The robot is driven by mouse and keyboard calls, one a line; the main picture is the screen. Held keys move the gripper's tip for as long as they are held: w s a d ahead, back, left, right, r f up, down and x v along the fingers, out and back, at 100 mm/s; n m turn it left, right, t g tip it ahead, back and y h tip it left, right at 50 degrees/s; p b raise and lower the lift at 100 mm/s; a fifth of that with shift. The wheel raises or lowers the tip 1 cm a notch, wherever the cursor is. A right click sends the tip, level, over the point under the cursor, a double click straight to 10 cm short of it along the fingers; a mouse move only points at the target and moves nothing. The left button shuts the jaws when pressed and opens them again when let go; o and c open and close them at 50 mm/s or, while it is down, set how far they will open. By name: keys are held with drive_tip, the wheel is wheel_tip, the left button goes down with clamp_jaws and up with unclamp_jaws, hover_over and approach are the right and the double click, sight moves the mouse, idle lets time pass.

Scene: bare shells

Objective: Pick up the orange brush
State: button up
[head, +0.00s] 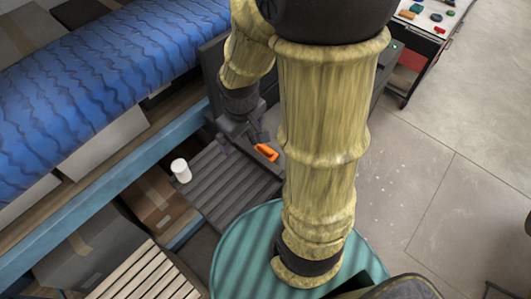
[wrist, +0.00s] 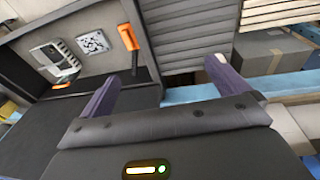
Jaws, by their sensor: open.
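The orange brush (head: 266,152) shows in the head view as a small orange piece beside my gripper (head: 244,146), just right of its fingers. I cannot tell the height gap to the brush.
A white cylinder (head: 181,170) stands on the grey slatted surface (head: 225,185) left of my gripper. A cardboard box (head: 153,203) and a blue beam (head: 120,160) lie further left. Open floor (head: 420,180) lies right.

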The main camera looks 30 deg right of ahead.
drive_tip(key=w+d+f+n+g, duration=0.2)
drive_tip(key=w+d+f+n, duration=0.4)
drive_tip(key=f+n, duration=0.3)
drive_tip(key=n+b, duration=0.1)
drive_tip(key=n, duration=0.8)
hover_over(264, 149)
drive_tip(key=d, duration=0.2)
drive_tip(key=f, duration=0.2)
drive_tip(key=w+f, duration=0.1)
drive_tip(key=f, duration=0.1)
drive_tip(key=shift+f, duration=0.3)
wheel_tip(264, 149, down, 12)
drive_tip(key=shift+f, duration=0.15)
drive_tip(key=shift+s, duration=0.1)
